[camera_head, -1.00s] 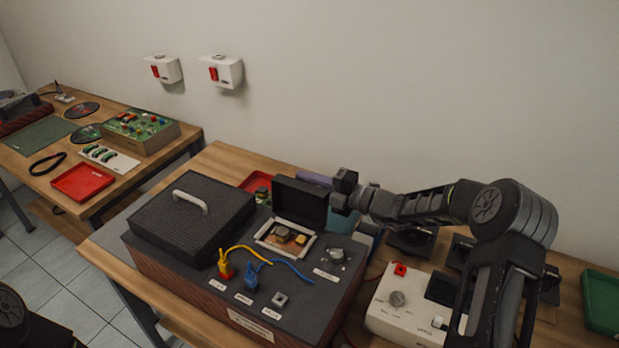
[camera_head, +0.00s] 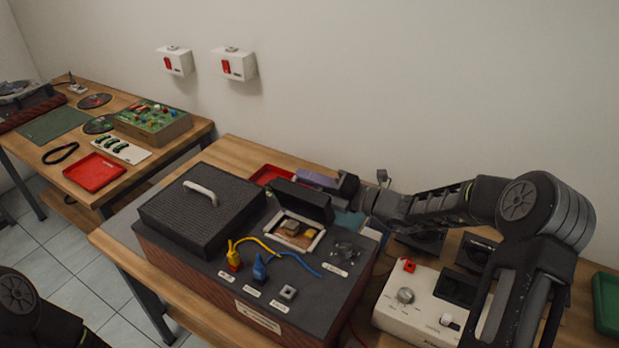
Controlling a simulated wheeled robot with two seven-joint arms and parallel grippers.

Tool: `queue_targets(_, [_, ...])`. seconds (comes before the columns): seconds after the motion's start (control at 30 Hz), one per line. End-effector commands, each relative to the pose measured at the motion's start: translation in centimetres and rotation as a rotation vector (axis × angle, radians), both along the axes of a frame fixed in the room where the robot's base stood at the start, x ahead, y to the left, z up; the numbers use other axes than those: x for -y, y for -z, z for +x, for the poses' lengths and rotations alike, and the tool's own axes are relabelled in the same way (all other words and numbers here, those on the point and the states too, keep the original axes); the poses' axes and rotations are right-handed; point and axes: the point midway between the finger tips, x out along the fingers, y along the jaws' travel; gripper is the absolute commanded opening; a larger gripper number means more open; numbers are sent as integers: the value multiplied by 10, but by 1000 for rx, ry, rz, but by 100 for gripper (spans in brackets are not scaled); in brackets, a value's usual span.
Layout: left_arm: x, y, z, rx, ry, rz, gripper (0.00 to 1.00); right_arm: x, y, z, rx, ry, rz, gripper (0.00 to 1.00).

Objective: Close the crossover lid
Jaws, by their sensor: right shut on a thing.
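The crossover lid (camera_head: 300,199) is a dark panel hinged at the back of a light-framed opening in the speaker box (camera_head: 215,292). It stands part open, tilted over the back of the opening. Inside the light frame (camera_head: 284,242) small crossover parts still show. My right gripper (camera_head: 352,188) reaches in from the right, behind the lid's upper right corner. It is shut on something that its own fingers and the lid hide. My left arm shows only as a dark part at the lower left; its gripper is out of view.
A black grille with a white handle (camera_head: 200,192) lies on the box's left. Yellow and blue cables (camera_head: 261,266) stand in front of the opening. A white control unit (camera_head: 415,310) sits to the right, under my right arm. A red tray (camera_head: 272,174) is behind.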

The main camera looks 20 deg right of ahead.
Motion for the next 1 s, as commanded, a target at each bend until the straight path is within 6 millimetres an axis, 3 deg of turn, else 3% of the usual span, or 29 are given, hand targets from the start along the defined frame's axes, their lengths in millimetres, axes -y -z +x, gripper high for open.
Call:
queue_targets(0.13, [0, 0, 0, 0, 0, 0, 54, 3, 2, 0, -4, 6, -4, 0])
queue_targets(0.17, [0, 0, 0, 0, 0, 0, 54, 3, 2, 1, -4, 6, -4, 12])
queue_targets(0.4, [0, 0, 0, 0, 0, 0, 54, 2, 1, 1, -3, 3, -1, 32])
queue_targets(0.77, [0, 1, 0, 0, 0, 0, 54, 4, 1, -2, -1, 3, 0, 32])
queue_targets(1.0, [0, 8, 1, 3, 0, -2, 54, 26, 2, -25, -2, 7, -2, 32])
